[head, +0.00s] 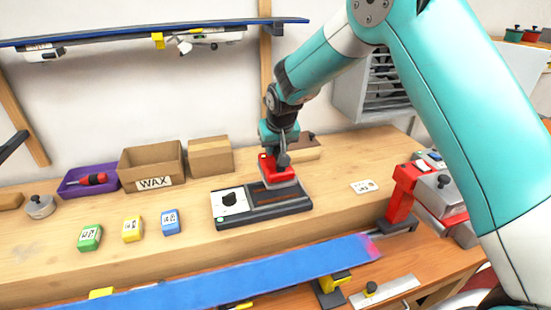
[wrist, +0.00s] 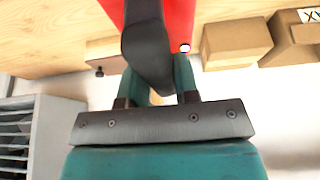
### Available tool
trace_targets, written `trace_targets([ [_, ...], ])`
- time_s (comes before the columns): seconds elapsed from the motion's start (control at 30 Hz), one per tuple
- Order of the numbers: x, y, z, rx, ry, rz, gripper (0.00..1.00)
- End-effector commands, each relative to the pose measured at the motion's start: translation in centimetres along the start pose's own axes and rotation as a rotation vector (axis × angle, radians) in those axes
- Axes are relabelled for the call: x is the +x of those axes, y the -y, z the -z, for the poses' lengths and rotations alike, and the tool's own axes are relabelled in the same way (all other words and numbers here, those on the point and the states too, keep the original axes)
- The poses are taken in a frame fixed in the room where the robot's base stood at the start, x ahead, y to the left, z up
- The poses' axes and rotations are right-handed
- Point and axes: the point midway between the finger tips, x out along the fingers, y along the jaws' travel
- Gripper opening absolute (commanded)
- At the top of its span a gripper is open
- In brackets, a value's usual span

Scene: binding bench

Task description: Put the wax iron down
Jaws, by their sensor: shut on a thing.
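The wax iron (head: 270,168) is red with a dark handle and a pale sole. It is at the right part of a black-and-grey heating unit (head: 238,213) with a dial; I cannot tell whether it touches the top or hovers just above. My gripper (head: 281,150) points down and is shut on the iron's handle. In the wrist view the dark handle (wrist: 146,45) runs between the fingers of my gripper (wrist: 158,80), with the red body (wrist: 179,18) beyond. The fingertips are partly hidden by the handle.
A WAX carton (head: 152,166), a second carton (head: 210,157) and a purple tray (head: 75,188) stand behind. Green (head: 90,238), yellow (head: 132,229) and blue (head: 170,221) wax blocks lie left. The bench right of the unit is mostly clear.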

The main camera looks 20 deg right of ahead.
Motion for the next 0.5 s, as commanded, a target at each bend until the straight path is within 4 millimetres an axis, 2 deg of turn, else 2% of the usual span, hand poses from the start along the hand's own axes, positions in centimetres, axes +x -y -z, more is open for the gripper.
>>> trace_targets([
  [0.5,4.7,-0.1,-1.8,0.001,-0.003,0.0,0.1],
])
